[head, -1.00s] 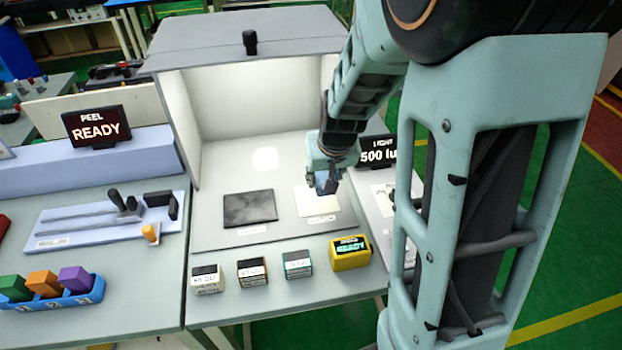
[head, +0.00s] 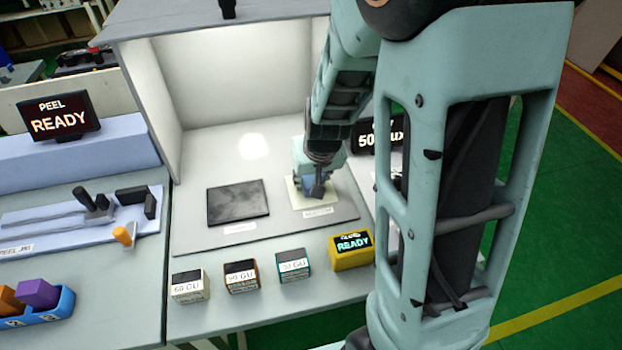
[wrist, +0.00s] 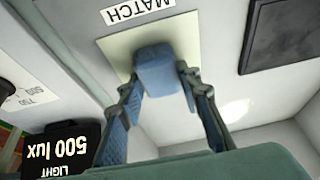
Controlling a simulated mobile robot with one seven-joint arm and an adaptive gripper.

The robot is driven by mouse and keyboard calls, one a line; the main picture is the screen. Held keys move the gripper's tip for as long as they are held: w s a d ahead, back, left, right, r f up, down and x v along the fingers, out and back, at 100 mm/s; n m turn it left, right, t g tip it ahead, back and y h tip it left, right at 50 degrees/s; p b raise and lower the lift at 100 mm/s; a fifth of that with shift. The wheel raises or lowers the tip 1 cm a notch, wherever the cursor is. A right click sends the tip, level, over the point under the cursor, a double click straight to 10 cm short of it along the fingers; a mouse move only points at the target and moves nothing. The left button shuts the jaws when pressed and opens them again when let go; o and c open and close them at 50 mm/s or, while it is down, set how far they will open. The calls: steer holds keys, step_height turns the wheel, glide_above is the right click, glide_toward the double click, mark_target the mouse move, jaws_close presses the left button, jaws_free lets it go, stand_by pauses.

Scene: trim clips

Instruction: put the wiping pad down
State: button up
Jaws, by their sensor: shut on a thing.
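The wiping pad (wrist: 160,72) is a blue block between the fingertips in the wrist view. My gripper (wrist: 160,84) is shut on it, with one finger on each side. In the head view my gripper (head: 314,190) is low over the pale cream square (head: 299,198) inside the light booth, and the pad is mostly hidden there. The cream square (wrist: 113,52) also shows in the wrist view, behind the pad, beside a "MATCH" label (wrist: 137,10). I cannot tell whether the pad touches the square.
A dark panel (head: 238,203) lies left of the square on the booth floor. Several small labelled blocks, including one block (head: 293,265), and a yellow READY device (head: 351,250) stand along the front. A "500 lux" display (wrist: 52,148) stands beside the booth. Bare booth floor lies behind the panel.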

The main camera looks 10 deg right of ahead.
steer(key=o, duration=0.6)
steer(key=shift+f, duration=0.2)
steer(key=o, duration=0.4)
steer(key=shift+r, duration=0.1)
steer(key=shift+r, duration=0.45)
steer(key=p+v, duration=1)
steer(key=v, duration=0.1)
steer(key=shift+s+r+p, duration=0.15)
steer(key=shift+r+p, duration=0.05)
steer(key=shift+p, duration=0.15)
